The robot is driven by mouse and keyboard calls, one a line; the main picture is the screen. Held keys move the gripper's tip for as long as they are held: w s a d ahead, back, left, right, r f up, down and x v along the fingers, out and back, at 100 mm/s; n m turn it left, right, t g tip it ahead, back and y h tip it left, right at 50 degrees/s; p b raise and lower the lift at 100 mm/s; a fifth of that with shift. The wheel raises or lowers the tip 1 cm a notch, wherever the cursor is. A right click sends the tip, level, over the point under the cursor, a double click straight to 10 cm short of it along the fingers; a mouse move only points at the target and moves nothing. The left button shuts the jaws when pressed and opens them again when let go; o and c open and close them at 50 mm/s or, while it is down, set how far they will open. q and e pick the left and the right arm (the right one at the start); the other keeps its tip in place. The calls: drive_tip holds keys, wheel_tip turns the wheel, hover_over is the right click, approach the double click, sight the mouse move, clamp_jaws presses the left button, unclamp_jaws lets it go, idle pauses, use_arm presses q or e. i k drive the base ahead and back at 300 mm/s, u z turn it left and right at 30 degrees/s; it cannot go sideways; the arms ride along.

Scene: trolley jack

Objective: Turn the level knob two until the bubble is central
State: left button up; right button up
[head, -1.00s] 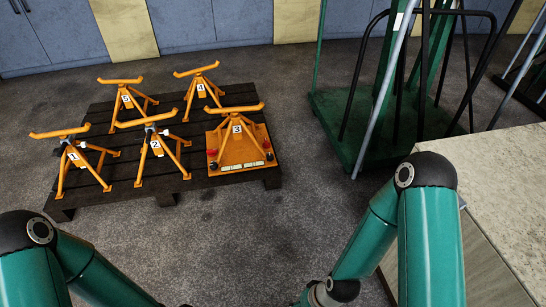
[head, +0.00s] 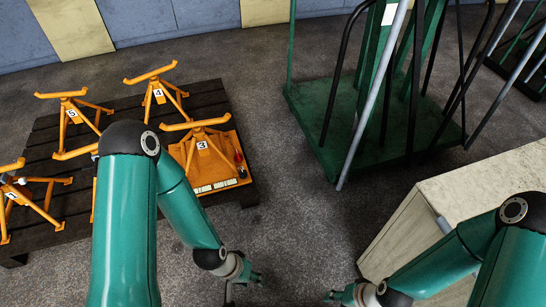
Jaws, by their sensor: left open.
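The orange stand marked 3 (head: 202,146) stands on an orange base plate (head: 205,172) at the right front corner of the dark pallet. A red knob (head: 238,157) and a dark knob (head: 243,171) show at the plate's right side. Which one is knob two cannot be read. Pale level strips (head: 214,186) lie along the plate's front edge; their bubbles are too small to make out. My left gripper (head: 254,277) is open and empty, in front of the pallet and apart from the plate. My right gripper (head: 336,296) is at the bottom edge, its fingers too small to judge.
Orange stands marked 5 (head: 72,115) and 4 (head: 158,95) and other stands share the pallet (head: 215,97); my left arm hides part of one. A green rack (head: 310,115) with leaning bars is at the back right. A pale-topped cabinet (head: 470,185) stands at right. Floor between is clear.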

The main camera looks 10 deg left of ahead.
sight(243, 173)
drive_tip(key=u, duration=0.05)
drive_tip(key=i, duration=1.05)
drive_tip(key=u, duration=0.75)
drive_tip(key=i, duration=0.3)
drive_tip(key=u, duration=0.15)
drive_tip(key=k, duration=0.9)
drive_tip(key=u, duration=0.15)
drive_tip(key=i, duration=0.9)
drive_tip(key=z, duration=0.05)
